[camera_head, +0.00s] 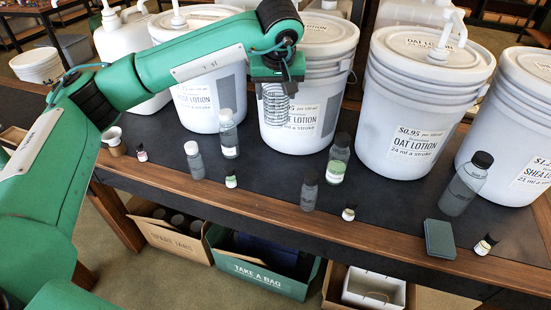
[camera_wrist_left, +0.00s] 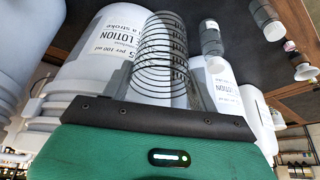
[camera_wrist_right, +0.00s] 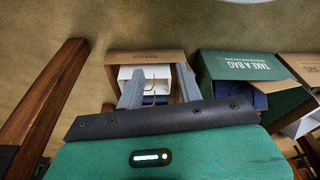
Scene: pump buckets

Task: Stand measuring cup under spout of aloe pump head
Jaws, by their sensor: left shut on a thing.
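My left gripper (camera_head: 277,80) is shut on a clear measuring cup (camera_head: 275,108) with black graduation rings. It holds the cup in the air in front of a white lotion bucket (camera_head: 300,135), whose label it partly covers. In the left wrist view the cup (camera_wrist_left: 165,62) fills the middle, with a lotion bucket (camera_wrist_left: 95,62) behind it. I cannot read the word aloe on any label, so I cannot tell which pump head is meant. A pump head (camera_head: 447,32) stands on the oat lotion bucket (camera_head: 412,110). My right gripper (camera_wrist_right: 158,88) is open and empty, pointing towards boxes under the table.
Bottles, such as a clear one (camera_head: 228,135) and a green-labelled one (camera_head: 338,160), stand along the dark table top (camera_head: 270,195). A grey-green block (camera_head: 440,239) lies near the front edge. Below are a spray jars box (camera_head: 170,237) and a green bag box (camera_head: 262,275).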

